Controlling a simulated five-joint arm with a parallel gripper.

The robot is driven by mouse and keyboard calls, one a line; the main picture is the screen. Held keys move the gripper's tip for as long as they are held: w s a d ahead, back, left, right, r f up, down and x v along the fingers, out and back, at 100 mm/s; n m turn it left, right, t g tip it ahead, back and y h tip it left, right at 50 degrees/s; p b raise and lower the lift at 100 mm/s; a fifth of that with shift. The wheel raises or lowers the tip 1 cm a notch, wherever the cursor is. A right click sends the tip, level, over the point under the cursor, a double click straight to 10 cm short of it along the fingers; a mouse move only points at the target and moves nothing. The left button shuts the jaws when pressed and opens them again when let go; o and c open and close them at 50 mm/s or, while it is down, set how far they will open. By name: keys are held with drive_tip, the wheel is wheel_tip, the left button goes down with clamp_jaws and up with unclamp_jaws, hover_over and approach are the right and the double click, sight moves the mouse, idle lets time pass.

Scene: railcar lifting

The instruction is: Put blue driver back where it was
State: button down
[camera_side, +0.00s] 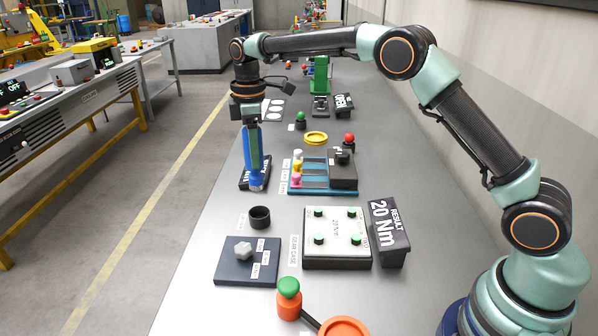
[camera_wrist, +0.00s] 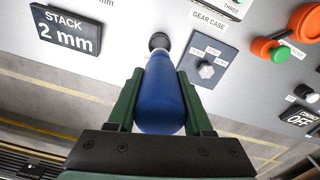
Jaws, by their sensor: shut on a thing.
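The blue driver (camera_side: 257,180) is in my gripper (camera_side: 254,158), roughly upright beside the blue tray in the side view. In the wrist view the driver (camera_wrist: 160,97) fills the space between the two green fingers of my gripper (camera_wrist: 160,80), which are shut on it. A short black round cup (camera_side: 260,217) stands on the bench, nearer the side camera than the driver. In the wrist view the black cup (camera_wrist: 159,41) shows just past the driver's far end; I cannot tell whether they touch there, but the side view shows them apart.
A dark plate with a grey hex bolt (camera_side: 243,250) lies close to the cup. The gear case (camera_side: 337,253) with green knobs and the 20 Nm display (camera_side: 388,229) are to the right. The blue tray (camera_side: 310,190) and the STACK sign (camera_wrist: 66,30) are near the driver.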

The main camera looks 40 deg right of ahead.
sight(257, 190)
wheel_tip(257, 190, down, 10)
drive_tip(key=shift+f, duration=0.1)
idle(0.4)
drive_tip(key=shift+f, duration=0.1)
drive_tip(key=shift+c, duration=1.5)
unclamp_jaws()
